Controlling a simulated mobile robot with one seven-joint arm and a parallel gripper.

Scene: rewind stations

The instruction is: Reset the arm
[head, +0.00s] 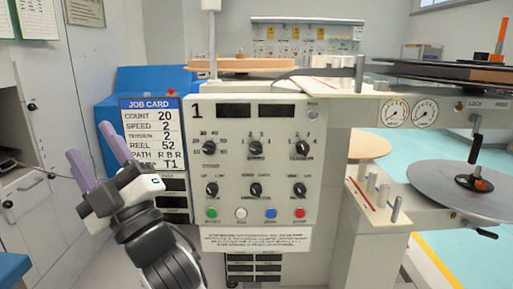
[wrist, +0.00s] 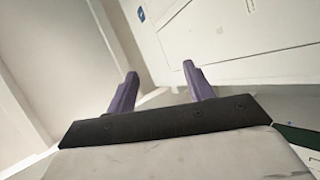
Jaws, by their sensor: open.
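My gripper (head: 96,156) is at the left in the head view, raised in front of the job card and left of the control panel. Its two purple fingers point up and to the left, spread apart with nothing between them. In the wrist view my gripper (wrist: 155,88) is also open and empty, facing a pale wall and a white cabinet front. My dark arm comes up from the bottom of the head view. The fingers touch nothing that I can see.
The control panel (head: 226,188), with knobs and coloured buttons, stands right of my gripper. The job card (head: 150,140) is close behind the gripper. A grey cabinet (head: 30,180) is at the far left. A grey reel disc (head: 450,188) is at the right. Blue-green floor shows at the right.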

